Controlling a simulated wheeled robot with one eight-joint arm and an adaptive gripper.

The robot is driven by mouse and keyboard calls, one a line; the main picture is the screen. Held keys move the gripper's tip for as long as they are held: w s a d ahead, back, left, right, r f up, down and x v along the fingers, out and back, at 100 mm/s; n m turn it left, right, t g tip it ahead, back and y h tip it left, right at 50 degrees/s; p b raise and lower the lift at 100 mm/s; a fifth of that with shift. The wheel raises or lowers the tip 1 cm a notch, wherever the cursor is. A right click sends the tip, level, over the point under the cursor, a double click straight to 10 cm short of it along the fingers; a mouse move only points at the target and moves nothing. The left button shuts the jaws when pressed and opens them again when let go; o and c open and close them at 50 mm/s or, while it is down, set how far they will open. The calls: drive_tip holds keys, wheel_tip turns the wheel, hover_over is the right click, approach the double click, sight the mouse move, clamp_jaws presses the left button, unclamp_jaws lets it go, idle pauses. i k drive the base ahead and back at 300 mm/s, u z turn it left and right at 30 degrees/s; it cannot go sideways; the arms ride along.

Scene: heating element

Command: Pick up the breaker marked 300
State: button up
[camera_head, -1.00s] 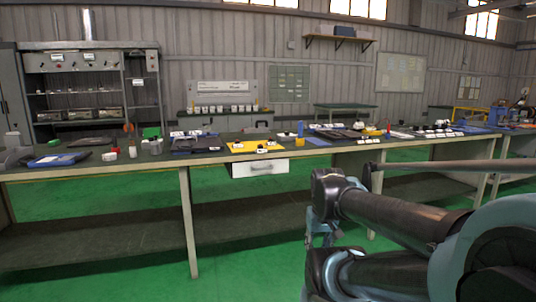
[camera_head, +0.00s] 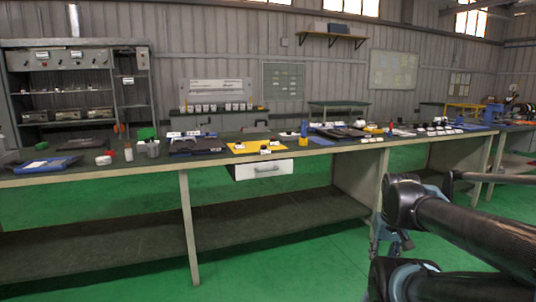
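I cannot make out a breaker marked 300; the labels are too small to read. Small white pieces (camera_head: 266,151) sit on a yellow mat (camera_head: 240,147) on the long workbench (camera_head: 215,157). More small white pieces (camera_head: 440,129) lie farther right on the bench. My gripper (camera_head: 388,243) hangs low at the right, in front of the bench and below its top, apart from everything on it. It is partly hidden by my arm, and its fingers cannot be made out.
A blue tray (camera_head: 43,166) lies at the bench's left end. Dark trays (camera_head: 197,146) stand left of the yellow mat. A white drawer (camera_head: 262,170) hangs under the bench top. The green floor (camera_head: 290,270) before the bench is clear.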

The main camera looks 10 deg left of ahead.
sight(264, 150)
drive_tip(key=z, duration=0.05)
drive_tip(key=i, duration=1)
drive_tip(key=u, duration=0.05)
